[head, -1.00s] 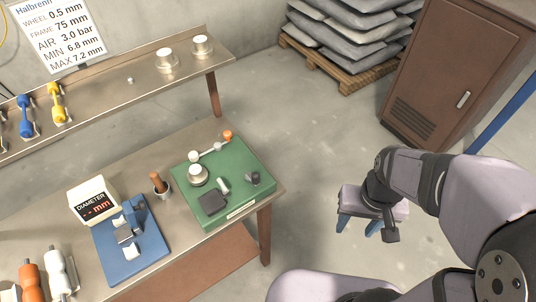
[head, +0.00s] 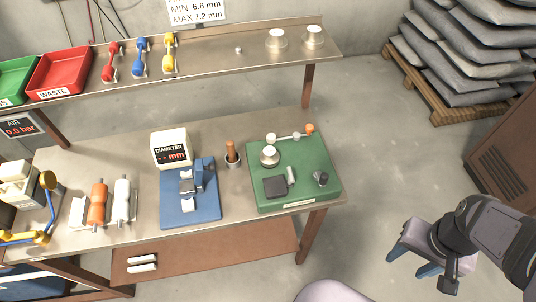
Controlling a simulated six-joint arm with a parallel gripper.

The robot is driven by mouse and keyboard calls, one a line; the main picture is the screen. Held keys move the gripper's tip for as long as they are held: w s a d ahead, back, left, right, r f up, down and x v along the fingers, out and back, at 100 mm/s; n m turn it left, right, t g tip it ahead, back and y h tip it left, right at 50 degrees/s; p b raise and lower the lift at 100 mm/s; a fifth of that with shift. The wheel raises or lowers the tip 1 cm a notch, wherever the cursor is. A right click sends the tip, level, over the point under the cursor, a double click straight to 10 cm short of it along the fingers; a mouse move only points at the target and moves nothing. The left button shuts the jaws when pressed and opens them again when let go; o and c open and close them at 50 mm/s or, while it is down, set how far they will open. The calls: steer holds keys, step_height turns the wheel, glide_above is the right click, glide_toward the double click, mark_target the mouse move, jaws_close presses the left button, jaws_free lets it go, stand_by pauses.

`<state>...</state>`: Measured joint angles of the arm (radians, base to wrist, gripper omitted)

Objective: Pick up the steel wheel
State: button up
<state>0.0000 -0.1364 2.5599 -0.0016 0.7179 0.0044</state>
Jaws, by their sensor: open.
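I cannot tell for certain which piece is the steel wheel. On the green mat (head: 252,192) lie a round silver piece with a pale top (head: 269,156), a small dark-and-silver piece (head: 321,178), a dark square block (head: 275,187) with a pale cylinder beside it, and a bar with an orange end (head: 290,136). A very small pale piece (head: 238,50) sits on the upper shelf. My gripper (head: 413,264) has blue fingers, spread apart and empty. It hangs over the floor, right of the bench and apart from it.
The shelf (head: 205,72) above the bench holds red, blue and yellow spools, two round silver pieces and a red WASTE bin (head: 72,73). A blue gauge stand (head: 190,208) and a diameter display (head: 170,148) stand left of the mat. Sacks on a pallet (head: 440,99) stand behind.

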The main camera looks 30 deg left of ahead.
step_height(320, 180, up, 10)
steer(key=w+a+n+p, duration=0.2)
steer(key=w+n+p, duration=0.15)
steer(key=p, duration=0.55)
steer(key=w+a+f+n+t+b, duration=0.1)
steer(key=w+a+n+b, duration=0.1)
steer(key=a+n, duration=0.5)
steer(key=w+a+f+n+t+h+b, duration=0.1)
steer(key=w+a+n+b, duration=0.1)
steer(key=a+n, duration=0.5)
steer(key=w+a+f+n+t+b, duration=0.1)
steer(key=w+a+n+b, duration=0.1)
steer(key=a+n, duration=0.5)
steer(key=shift+w+a+f+n+h, duration=0.15)
steer(key=shift+w+a, duration=0.1)
steer(key=shift+a, duration=0.5)
steer(key=shift+w+a+f+n+h, duration=0.1)
steer(key=shift+w+a+h, duration=0.1)
steer(key=shift+a, duration=0.55)
steer(key=s+a+n+t+b, duration=0.2)
steer(key=a+n, duration=0.3)
steer(key=a, duration=0.3)
steer(key=n+t+y+b, duration=0.1)
steer(key=n+y, duration=0.1)
steer(key=n, duration=0.4)
glide_toward(269, 151)
steer(key=f, duration=0.1)
steer(key=shift+w+p+x, duration=0.2)
steer(key=shift+p+x, duration=1.15)
steer(key=shift+x, duration=2.5)
